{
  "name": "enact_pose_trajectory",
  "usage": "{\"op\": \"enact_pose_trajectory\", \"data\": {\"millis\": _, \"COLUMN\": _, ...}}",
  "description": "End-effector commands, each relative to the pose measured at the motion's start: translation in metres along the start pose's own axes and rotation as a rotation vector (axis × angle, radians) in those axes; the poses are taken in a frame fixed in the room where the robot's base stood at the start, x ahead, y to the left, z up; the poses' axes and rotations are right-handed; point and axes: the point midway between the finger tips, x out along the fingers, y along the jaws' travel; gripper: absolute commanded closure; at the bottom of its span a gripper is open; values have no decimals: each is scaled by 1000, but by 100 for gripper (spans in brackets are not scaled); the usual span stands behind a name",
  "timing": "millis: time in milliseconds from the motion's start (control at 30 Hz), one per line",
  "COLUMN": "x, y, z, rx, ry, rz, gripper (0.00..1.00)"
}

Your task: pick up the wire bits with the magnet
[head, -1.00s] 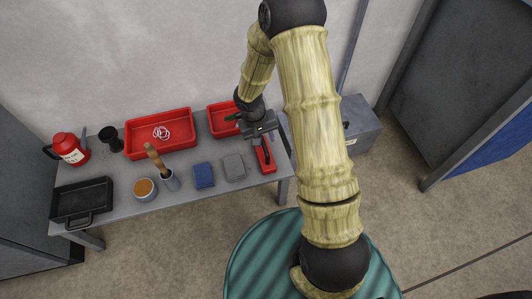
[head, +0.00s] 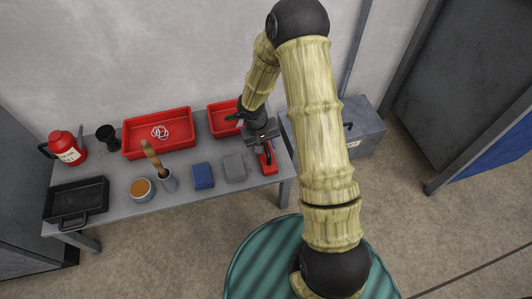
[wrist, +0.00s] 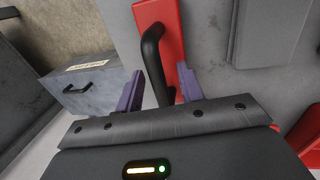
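The magnet looks to be the red block with a black handle (head: 268,166) at the right end of the grey table. In the wrist view its red body (wrist: 165,20) lies beneath my gripper (wrist: 160,84), and its black handle (wrist: 152,55) rises between the two purple fingers. The fingers are open, with a gap on each side of the handle. In the head view my gripper (head: 266,148) is over the magnet and hides part of it. Pale wire loops, likely the wire bits (head: 160,132), lie in the large red tray (head: 185,146).
A smaller red tray (head: 218,108) is behind my arm, partly hidden. A blue pad (head: 203,175) and a grey pad (head: 234,167) lie left of the magnet.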

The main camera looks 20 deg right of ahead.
Motion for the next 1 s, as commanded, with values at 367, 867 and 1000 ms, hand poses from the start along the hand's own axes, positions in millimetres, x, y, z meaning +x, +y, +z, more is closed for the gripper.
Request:
{"op": "enact_pose_trajectory", "data": {"millis": 367, "x": -1, "y": -4, "z": 0, "rx": -8, "ry": 3, "rz": 0, "gripper": 100}}
{"op": "enact_pose_trajectory", "data": {"millis": 867, "x": -31, "y": 8, "z": -1, "rx": 2, "ry": 3, "rz": 1, "gripper": 100}}
{"op": "enact_pose_trajectory", "data": {"millis": 1000, "x": -59, "y": 13, "z": -1, "rx": 3, "ry": 4, "rz": 0, "gripper": 100}}
